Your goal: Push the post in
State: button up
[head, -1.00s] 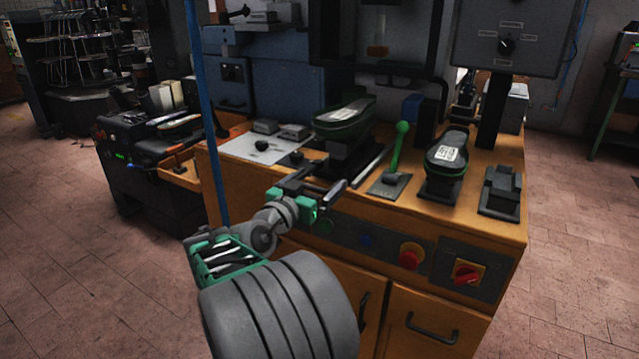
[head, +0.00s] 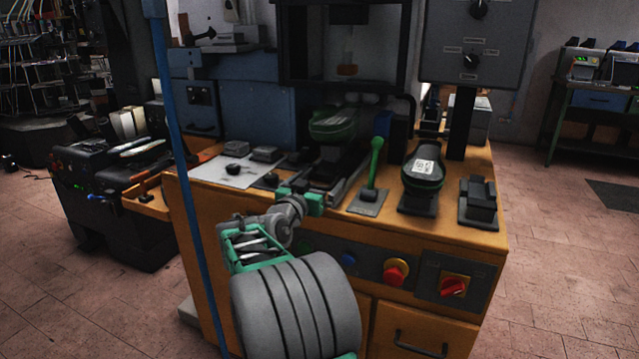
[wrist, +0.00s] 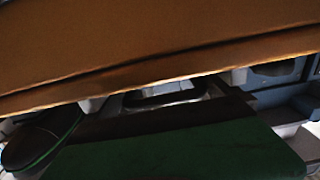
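The post (head: 335,168) is a dark support on a slide under the press, with a dark shoe with a green edge (head: 338,125) on top. In the head view, the shoe is now in shadow within the dark press frame. My gripper (head: 312,186) has teal finger bases and dark fingers. It is in front of the post, over the worktop's front edge. I cannot tell whether it touches the post or how far apart its fingers are. A dark green surface (wrist: 190,150) fills the lower wrist view, very near; I cannot tell what it is.
To the right, a green-knobbed lever (head: 374,165), a second shoe on a stand (head: 423,175) and a black block (head: 479,203) stand on the orange worktop (head: 455,232). A blue vertical pole (head: 180,150) is at left. Red knobs and a blue button are on the cabinet front.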

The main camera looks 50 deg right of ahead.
jog(key=v, duration=0.7)
jog(key=shift+a, duration=0.4)
jog(key=shift+s, duration=0.15)
